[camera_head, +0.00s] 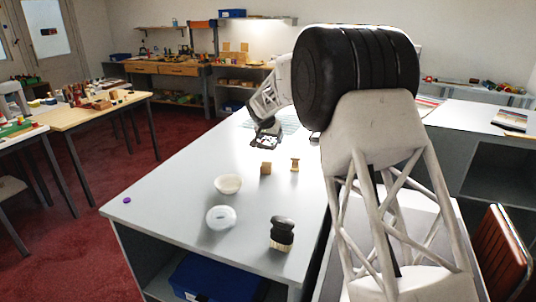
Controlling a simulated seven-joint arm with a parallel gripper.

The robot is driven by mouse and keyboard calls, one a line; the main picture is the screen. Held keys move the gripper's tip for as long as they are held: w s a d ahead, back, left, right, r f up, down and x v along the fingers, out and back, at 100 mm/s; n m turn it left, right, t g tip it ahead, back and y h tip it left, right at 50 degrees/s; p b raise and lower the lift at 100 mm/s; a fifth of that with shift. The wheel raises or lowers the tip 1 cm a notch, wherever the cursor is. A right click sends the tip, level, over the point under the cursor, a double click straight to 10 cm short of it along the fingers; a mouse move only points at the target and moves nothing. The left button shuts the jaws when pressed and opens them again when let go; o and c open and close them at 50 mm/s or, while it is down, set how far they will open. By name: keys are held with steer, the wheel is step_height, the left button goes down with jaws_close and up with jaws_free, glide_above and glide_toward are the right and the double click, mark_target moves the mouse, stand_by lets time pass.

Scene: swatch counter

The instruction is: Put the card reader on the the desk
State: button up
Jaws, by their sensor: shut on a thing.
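My gripper (265,139) is at the end of my arm, over the far part of the long white-topped desk (170,205). It is shut on a small dark thing with pale spots (266,143), which looks like the card reader. The fingers and the dark thing blend together, so its outline is hard to make out. I cannot tell whether it touches the desk top. No other card reader shows on the desk.
On the desk are a cream bowl (228,184), a round white lidded thing (220,218), a black-topped brush-like thing (282,232), two small wooden pieces (265,169) and a purple disc (127,200). The desk's left side is mostly clear.

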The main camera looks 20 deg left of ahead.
mark_target(272, 157)
steer(key=shift+f, duration=1)
steer(key=shift+f, duration=2.5)
steer(key=shift+f, duration=0.15)
steer(key=o, duration=1.1)
steer(key=shift+v, duration=6.1)
